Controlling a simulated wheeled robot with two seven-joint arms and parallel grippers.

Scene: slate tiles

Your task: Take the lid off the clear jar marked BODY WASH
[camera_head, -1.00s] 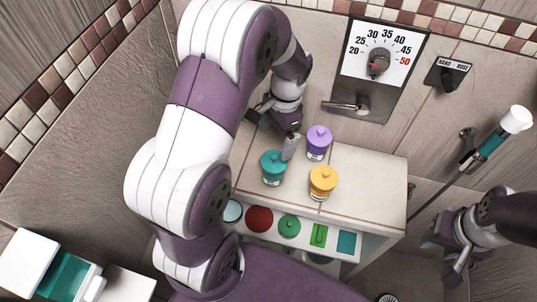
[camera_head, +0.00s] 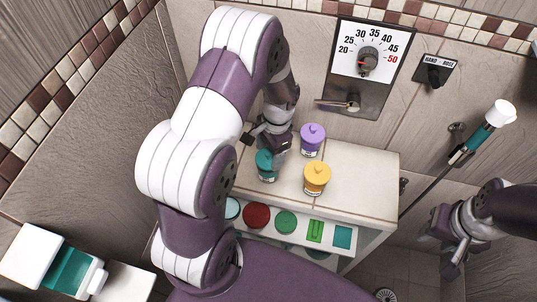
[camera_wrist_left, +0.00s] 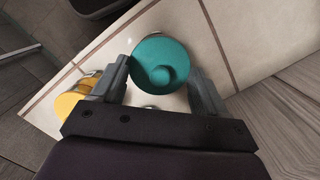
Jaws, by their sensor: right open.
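Three clear jars with coloured knobbed lids stand on the cabinet top: one with a teal lid (camera_head: 265,161), one with a purple lid (camera_head: 312,135), one with a yellow lid (camera_head: 317,176). Their labels are too small to read. My left gripper (camera_head: 268,149) is above the teal-lidded jar and partly covers it. In the left wrist view the teal lid (camera_wrist_left: 160,62) lies between the two spread fingers (camera_wrist_left: 160,82), with no clear contact. The yellow lid (camera_wrist_left: 76,101) shows partly behind the left finger. My right gripper (camera_head: 441,246) is open and empty at the right.
The cabinet top (camera_head: 362,180) is clear at its right. An open shelf below holds several coloured items, including a red one (camera_head: 256,215). A wall tap plate (camera_head: 362,65) is behind the jars. A hand shower (camera_head: 488,127) hangs right.

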